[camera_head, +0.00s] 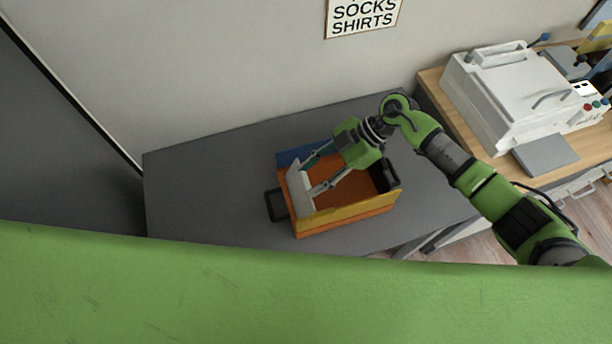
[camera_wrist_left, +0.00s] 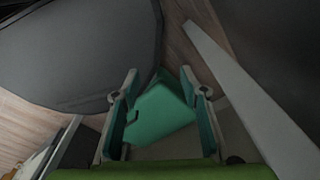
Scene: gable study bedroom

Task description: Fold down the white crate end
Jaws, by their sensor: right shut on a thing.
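The crate (camera_head: 345,217) stands on the grey tabletop, with an orange base, a yellow near side and a blue far side. Its white end (camera_head: 299,192) is at the left of the crate and looks slanted; its exact angle is hard to tell. My right gripper (camera_head: 311,177) reaches over the crate from the right and is shut on the white end, its fingers spread across that panel. My left gripper (camera_wrist_left: 160,110) shows only in the left wrist view, with its fingers apart. A teal-green object (camera_wrist_left: 160,112) shows between or beyond those fingers; contact cannot be told.
The grey tabletop (camera_head: 205,190) is clear left of the crate. A dark handle (camera_head: 273,205) sticks out at the crate's left. A white machine (camera_head: 515,95) stands on the wooden desk (camera_head: 437,88) at right. A sign (camera_head: 362,16) hangs on the wall.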

